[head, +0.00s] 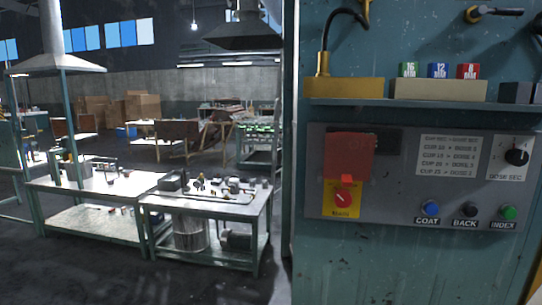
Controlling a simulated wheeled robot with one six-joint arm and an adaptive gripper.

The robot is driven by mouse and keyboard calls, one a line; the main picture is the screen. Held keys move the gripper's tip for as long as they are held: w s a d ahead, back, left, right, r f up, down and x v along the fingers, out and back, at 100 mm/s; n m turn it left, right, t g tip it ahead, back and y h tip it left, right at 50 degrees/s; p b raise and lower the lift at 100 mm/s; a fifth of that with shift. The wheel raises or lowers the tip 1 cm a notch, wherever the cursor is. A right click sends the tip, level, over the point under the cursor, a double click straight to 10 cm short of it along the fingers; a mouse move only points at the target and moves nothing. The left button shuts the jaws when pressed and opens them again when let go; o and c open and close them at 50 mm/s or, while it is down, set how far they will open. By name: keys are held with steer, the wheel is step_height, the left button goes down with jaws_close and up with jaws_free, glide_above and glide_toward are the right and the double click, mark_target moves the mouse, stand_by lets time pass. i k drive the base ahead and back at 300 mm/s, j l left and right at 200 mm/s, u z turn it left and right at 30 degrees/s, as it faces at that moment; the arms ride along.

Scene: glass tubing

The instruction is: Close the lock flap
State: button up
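A red flap (349,157), which looks like the lock flap, is on the grey control panel (385,203) at the right. It stands above a red rotary switch (343,197) on a yellow plate and leaves the switch uncovered. The flap partly hides a dark strip (387,141) behind it. Its hinge and exact tilt are hard to tell. My gripper is not in view.
The panel has blue, black and green buttons (508,213) and a dose dial (517,157). A ledge (440,104) above carries coloured blocks (438,70) and a yellow base with a cable (343,88). Metal worktables (208,202) stand at the left.

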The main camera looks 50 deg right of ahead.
mark_target(347, 155)
steer(key=i, duration=0.45)
steer(key=i+j, duration=0.15)
steer(key=i, duration=0.25)
steer(key=i+z, duration=0.2)
steer(key=z, duration=0.25)
steer(key=i+j+z, duration=0.15)
steer(key=z, duration=0.25)
steer(key=i+j+z, duration=0.15)
steer(key=z, duration=0.3)
steer(key=i+j+z, duration=0.15)
steer(key=z, duration=0.3)
steer(key=i+j+z, duration=0.1)
steer(key=j+z, duration=0.5)
steer(key=z, duration=0.25)
steer(key=j+z, duration=0.45)
steer(key=l+u, duration=0.25)
